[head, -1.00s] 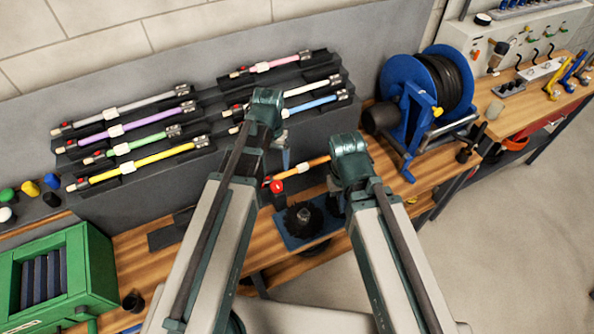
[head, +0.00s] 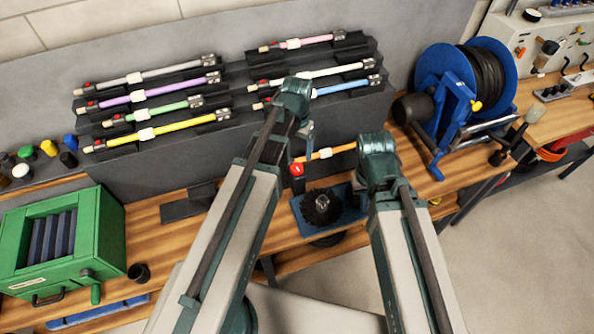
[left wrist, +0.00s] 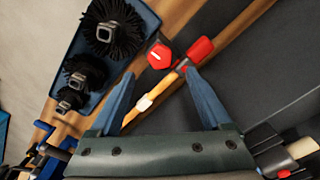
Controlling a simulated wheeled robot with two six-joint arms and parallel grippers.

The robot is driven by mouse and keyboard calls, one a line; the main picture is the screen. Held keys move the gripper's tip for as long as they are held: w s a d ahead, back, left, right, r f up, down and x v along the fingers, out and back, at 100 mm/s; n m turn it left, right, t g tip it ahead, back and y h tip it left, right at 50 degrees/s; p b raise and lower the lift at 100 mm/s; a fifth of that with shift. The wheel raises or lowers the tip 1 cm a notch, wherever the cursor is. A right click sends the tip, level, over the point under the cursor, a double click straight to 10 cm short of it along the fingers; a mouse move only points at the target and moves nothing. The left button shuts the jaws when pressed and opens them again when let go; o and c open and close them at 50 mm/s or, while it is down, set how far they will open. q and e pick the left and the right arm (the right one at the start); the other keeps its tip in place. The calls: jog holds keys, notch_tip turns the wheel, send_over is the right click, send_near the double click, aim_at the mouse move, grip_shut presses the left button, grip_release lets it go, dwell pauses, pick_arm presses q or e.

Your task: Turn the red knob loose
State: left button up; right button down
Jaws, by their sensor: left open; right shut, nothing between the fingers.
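An orange rod (head: 338,150) with a white collar lies between my arms in the head view. A red knob (head: 297,168) is near its left end. In the left wrist view a red knob with a white mark (left wrist: 160,55) sits beside the rod's end, close to a second red piece (left wrist: 200,49). My left gripper (left wrist: 160,76) is open. Its blue fingers are spread on either side of the orange rod in that view, with the marked knob beyond the fingertips; contact cannot be told. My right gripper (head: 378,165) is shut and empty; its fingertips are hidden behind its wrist.
A blue tray (head: 354,213) with black brushes lies just below the rod. Several coloured rods rest on dark racks behind. A blue reel (head: 440,75) stands to the right, a green box (head: 100,245) to the left. Grey floor is free at lower right.

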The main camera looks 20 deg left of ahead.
aim_at(297, 167)
pick_arm(q)
notch_tip(297, 167, down, 8)
jog(key=b, duration=0.6)
jog(key=shift+r, duration=0.25)
grip_shut()
